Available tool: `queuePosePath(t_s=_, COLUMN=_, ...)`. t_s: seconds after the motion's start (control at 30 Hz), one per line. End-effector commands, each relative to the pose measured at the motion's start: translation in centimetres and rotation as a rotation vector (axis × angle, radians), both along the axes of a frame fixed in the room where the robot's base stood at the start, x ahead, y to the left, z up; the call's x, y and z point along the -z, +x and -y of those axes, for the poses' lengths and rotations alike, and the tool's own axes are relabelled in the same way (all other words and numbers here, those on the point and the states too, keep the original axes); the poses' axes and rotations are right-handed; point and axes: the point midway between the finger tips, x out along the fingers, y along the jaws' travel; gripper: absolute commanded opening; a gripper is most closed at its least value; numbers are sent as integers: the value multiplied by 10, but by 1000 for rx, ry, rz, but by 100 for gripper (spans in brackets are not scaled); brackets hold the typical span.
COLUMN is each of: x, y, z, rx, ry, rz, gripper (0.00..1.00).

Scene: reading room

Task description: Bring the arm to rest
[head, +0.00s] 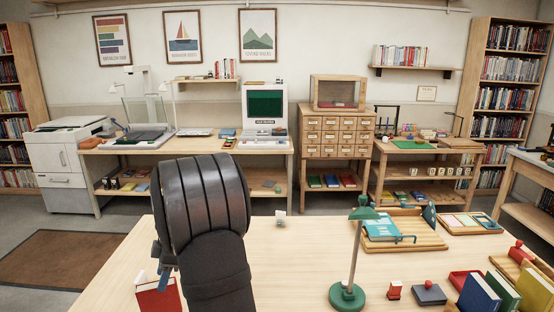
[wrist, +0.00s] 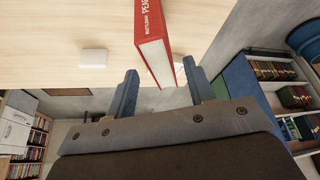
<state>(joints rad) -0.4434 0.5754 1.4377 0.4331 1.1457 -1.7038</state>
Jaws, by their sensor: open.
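My arm reaches over the front left of the wooden table (head: 290,260). My gripper (head: 160,276) is partly hidden behind my dark wrist in the head view. In the wrist view, my gripper (wrist: 160,82) shows two blue-grey fingers spread apart, with nothing clamped between them. A red book (head: 158,298) stands at the table's front left by the fingers. In the wrist view the red book (wrist: 152,35) lies just beyond the fingertips, its near end in line with the gap. Whether a finger touches it I cannot tell.
A green lamp (head: 347,294) stands right of my arm. A wooden tray (head: 425,243) with a teal book, a red stamp (head: 394,290) and upright books (head: 478,295) fill the right side. A small white block (head: 281,214) sits near the far edge. The table's middle is mostly clear.

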Motion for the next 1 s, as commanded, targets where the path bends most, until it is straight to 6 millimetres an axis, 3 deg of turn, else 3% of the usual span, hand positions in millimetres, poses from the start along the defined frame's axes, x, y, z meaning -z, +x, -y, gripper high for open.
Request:
queuePosePath(t_s=0.3, x=61, y=-10, z=-24, rx=-1, ry=-1, rz=-3, gripper=49)
queuePosePath(t_s=0.4, x=72, y=-11, z=-28, rx=-1, ry=0, rz=1, gripper=49)
queuePosePath(t_s=0.6, x=26, y=-11, z=-27, rx=0, ry=3, rz=5, gripper=49)
queuePosePath(t_s=1.0, x=-14, y=-5, z=45, rx=4, ry=1, rz=2, gripper=49)
